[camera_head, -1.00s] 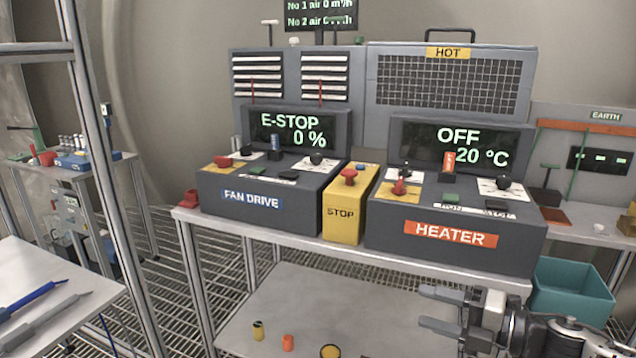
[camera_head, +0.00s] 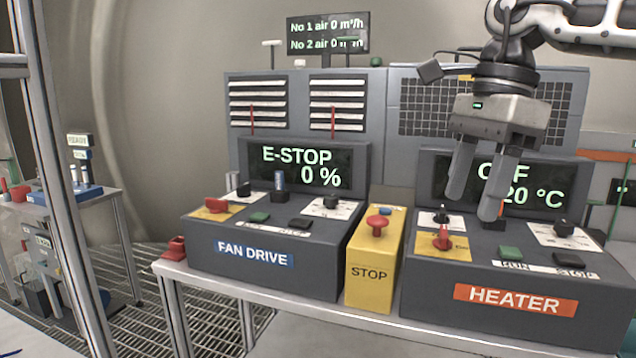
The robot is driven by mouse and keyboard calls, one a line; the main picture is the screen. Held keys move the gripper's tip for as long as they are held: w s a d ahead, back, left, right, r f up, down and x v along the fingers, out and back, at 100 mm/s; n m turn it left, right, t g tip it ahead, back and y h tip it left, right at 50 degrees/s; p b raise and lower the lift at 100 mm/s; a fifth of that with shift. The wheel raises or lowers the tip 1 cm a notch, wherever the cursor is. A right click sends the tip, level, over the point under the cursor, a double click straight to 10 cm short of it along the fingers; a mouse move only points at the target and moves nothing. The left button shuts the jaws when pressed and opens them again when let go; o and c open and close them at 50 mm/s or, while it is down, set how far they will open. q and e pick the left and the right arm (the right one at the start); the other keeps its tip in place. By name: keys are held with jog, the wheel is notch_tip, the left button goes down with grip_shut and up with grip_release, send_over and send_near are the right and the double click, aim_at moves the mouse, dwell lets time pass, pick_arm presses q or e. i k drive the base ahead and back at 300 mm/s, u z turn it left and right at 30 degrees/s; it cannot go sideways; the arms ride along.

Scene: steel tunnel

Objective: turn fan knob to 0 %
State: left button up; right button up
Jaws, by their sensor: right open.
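The fan drive box (camera_head: 310,257) stands on the bench, and its display (camera_head: 300,168) reads E-STOP and 0 %. A black fan knob (camera_head: 331,202) sits on a white dial plate at the right of its sloped top. My right gripper (camera_head: 473,207) comes in from the upper right with its fingers pointing down. It is open and empty, over the heater box and right of the fan knob, in front of the heater display (camera_head: 540,192). The knob is not covered. My left gripper is out of view.
Between the boxes stands a yellow stop box (camera_head: 371,273) with a red mushroom button (camera_head: 377,226). The heater box (camera_head: 440,300) carries a red switch (camera_head: 442,238) and a black knob (camera_head: 563,228) close to the gripper. A metal post (camera_head: 62,180) rises at the left.

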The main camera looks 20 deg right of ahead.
aim_at(330, 201)
jog(key=i, duration=1.4)
